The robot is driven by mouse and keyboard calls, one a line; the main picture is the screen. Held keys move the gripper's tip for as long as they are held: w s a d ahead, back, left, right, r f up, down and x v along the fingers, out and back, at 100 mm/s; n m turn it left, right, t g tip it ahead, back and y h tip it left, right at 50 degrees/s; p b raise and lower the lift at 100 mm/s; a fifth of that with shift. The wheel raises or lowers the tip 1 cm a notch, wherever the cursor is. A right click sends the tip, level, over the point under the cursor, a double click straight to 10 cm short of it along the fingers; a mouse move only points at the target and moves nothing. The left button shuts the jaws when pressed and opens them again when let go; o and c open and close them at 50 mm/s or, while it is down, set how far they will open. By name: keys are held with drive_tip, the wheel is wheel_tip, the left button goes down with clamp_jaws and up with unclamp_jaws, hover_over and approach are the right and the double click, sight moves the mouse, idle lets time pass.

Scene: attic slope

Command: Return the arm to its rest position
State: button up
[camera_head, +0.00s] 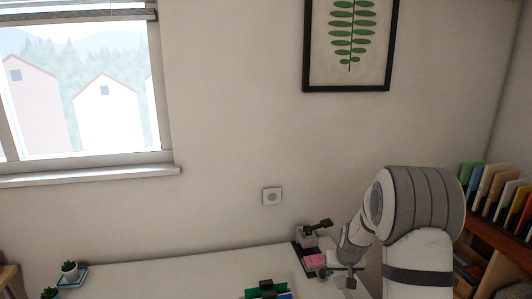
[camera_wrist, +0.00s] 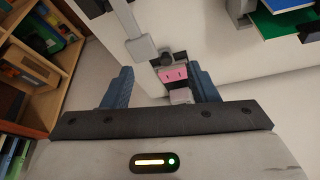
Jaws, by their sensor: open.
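My arm reaches in from the right of the head view over the right end of a white desk (camera_head: 190,278). My gripper (camera_wrist: 160,70) shows in the wrist view with its two blue fingers wide apart and nothing held between them. A pink block (camera_wrist: 173,75) with small dark marks shows beyond the gap between the fingers, in a dark holder at the desk. The pink block also shows in the head view (camera_head: 314,261), left of my wrist. The fingertips cannot be made out clearly in the head view.
A bookshelf (camera_head: 507,241) with upright books stands close on the right. Green and blue flat items (camera_head: 265,290) lie at the desk's front middle. A framed leaf picture (camera_head: 318,78) hangs above. The desk's left middle is clear.

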drive_tip(key=s+a+r+g+b, duration=0.1)
drive_tip(key=s+a+r+b, duration=0.25)
drive_tip(key=s, duration=0.55)
drive_tip(key=s+a+r+b, duration=0.3)
drive_tip(key=s+r, duration=0.2)
drive_tip(key=s, duration=0.3)
drive_tip(key=s+a+f+b, duration=0.1)
drive_tip(key=s+b, duration=0.2)
drive_tip(key=s, duration=1.3)
drive_tip(key=shift+s+a+n+g, duration=0.3)
drive_tip(key=shift+a+g, duration=0.05)
drive_tip(key=shift+g, duration=0.05)
